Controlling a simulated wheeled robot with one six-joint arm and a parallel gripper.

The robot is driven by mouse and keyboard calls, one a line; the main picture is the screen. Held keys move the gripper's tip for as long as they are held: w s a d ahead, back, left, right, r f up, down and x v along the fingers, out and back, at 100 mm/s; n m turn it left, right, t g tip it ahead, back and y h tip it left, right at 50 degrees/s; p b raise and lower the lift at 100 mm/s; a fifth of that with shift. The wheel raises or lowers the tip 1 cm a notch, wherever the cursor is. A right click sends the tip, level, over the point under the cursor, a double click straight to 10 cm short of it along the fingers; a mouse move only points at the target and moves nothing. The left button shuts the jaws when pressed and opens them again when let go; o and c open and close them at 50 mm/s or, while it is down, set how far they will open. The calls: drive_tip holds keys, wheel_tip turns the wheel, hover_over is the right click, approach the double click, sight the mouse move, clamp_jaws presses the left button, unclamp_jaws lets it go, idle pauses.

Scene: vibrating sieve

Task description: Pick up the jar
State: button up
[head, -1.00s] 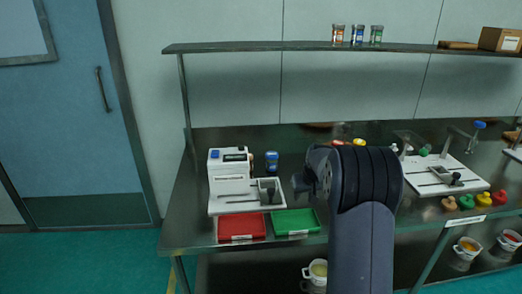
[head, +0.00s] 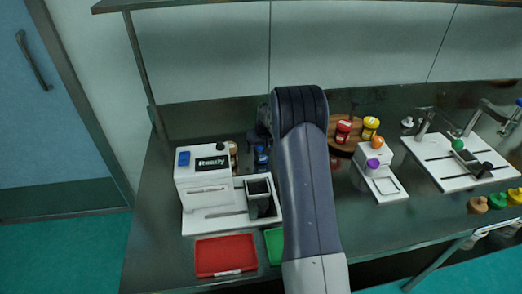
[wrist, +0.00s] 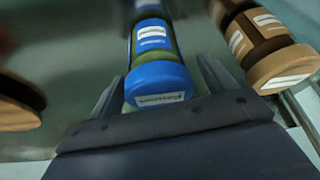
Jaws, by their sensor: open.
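A jar with a blue lid (head: 261,157) stands on the metal table just right of the white machine, partly hidden by my arm. In the wrist view the same blue jar (wrist: 158,83) shows large, lid towards the camera, with a white label on the lid. My gripper (wrist: 160,70) is open, with one finger on each side of the jar. Whether the fingers touch it I cannot tell. In the head view my gripper (head: 262,128) is mostly hidden behind my arm.
A brown jar (wrist: 277,66) stands close beside the blue one. The white machine (head: 202,180) reads "Ready". Red (head: 226,254) and green (head: 273,245) trays lie in front. A round wooden board (head: 342,148) holds a red and a yellow jar. A shelf (head: 190,3) runs above.

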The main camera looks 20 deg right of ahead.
drive_tip(key=shift+w+f, duration=0.15)
drive_tip(key=shift+f, duration=0.35)
drive_tip(key=shift+c, duration=0.3)
